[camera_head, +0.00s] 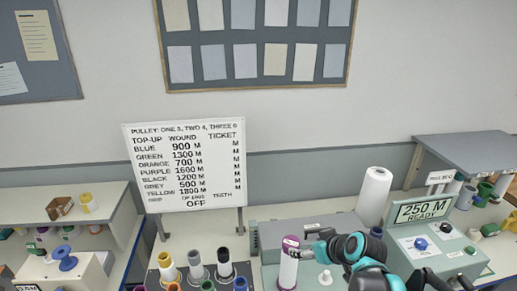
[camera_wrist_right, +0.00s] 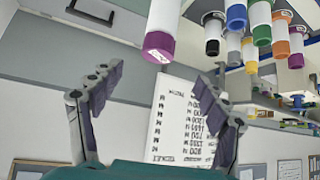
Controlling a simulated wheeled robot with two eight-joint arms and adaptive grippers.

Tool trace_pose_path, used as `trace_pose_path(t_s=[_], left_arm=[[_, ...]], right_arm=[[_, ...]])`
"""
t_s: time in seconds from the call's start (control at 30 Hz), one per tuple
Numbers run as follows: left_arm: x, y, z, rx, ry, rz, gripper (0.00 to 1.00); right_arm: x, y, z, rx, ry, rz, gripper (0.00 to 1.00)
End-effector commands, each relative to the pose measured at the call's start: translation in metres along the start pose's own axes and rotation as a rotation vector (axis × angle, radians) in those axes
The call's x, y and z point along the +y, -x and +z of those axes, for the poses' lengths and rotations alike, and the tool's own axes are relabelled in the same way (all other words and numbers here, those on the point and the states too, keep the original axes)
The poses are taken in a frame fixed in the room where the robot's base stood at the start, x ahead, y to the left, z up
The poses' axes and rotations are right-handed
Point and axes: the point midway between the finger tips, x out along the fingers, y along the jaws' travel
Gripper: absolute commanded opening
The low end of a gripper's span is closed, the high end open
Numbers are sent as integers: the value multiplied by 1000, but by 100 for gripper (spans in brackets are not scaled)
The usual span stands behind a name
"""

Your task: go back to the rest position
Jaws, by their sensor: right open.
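My right gripper (camera_head: 312,243) is at the lower middle of the head view, its arm coming in from the lower right. In the right wrist view the gripper (camera_wrist_right: 165,80) has its two fingers spread wide with nothing held between them. A white spool with a purple end (camera_head: 288,264) stands upright just left of the gripper in the head view. It also shows in the right wrist view (camera_wrist_right: 162,30), beyond the fingertips; I cannot tell how close it is. My left gripper is in neither view.
Several thread spools (camera_head: 196,266) stand left of the gripper. A white sign board (camera_head: 185,165) stands behind them. The wall behind is open.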

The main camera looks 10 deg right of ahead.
Motion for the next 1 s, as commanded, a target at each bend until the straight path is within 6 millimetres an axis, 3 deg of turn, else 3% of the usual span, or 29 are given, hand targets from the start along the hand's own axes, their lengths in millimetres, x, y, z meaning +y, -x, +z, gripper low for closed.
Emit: trace_pose_path(t_s=[0.17,0.3,0.4,0.5,0.67,1.0], left_arm=[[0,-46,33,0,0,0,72],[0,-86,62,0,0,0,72],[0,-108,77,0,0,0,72],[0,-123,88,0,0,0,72],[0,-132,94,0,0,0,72],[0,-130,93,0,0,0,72]], right_arm=[[-31,-13,70,-61,-54,31,76],[-55,-21,142,-115,-121,87,76],[-65,-25,186,-140,-164,130,76],[-70,-29,219,-153,-197,167,76],[-72,-30,242,-158,-227,200,76],[-72,-27,242,-158,-232,205,76]])
